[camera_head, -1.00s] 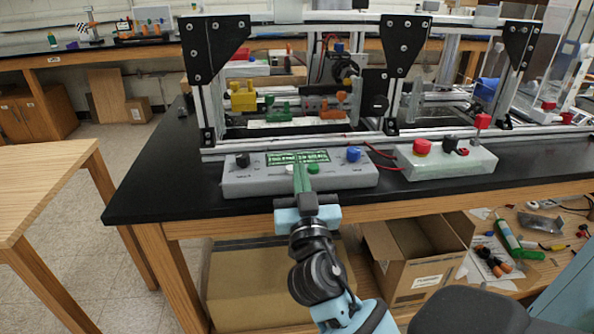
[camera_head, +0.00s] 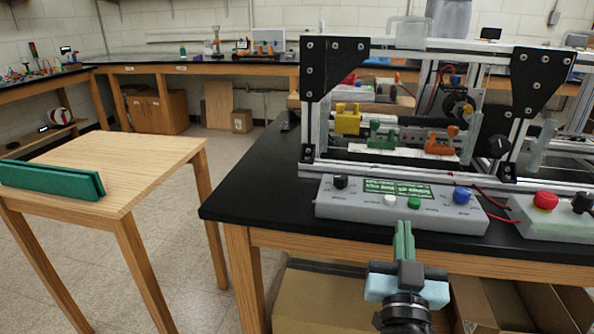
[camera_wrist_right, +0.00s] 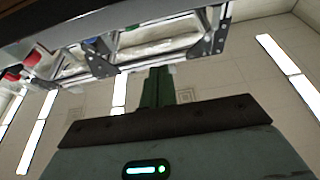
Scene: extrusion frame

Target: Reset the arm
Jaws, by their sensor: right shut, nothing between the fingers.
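My right gripper (camera_head: 403,226) has green fingers that are closed together with nothing between them. It points at the front of the grey control box (camera_head: 335,210), in front of and just below its buttons; I cannot tell whether it touches. In the right wrist view the green fingers (camera_wrist_right: 157,75) are side by side, with the frame beyond them. Green finger-like bars (camera_head: 52,181) at the left edge, over the wooden table, look like my left gripper. They lie close together, but I cannot tell whether they are shut. The rest of the left arm is out of view.
The aluminium extrusion frame (camera_head: 385,184) stands on the black bench (camera_head: 262,170) behind the control box. A second box with a red button (camera_head: 546,200) is to the right. The wooden table (camera_head: 130,165) is at left, with open floor between. Cardboard boxes (camera_head: 330,300) sit under the bench.

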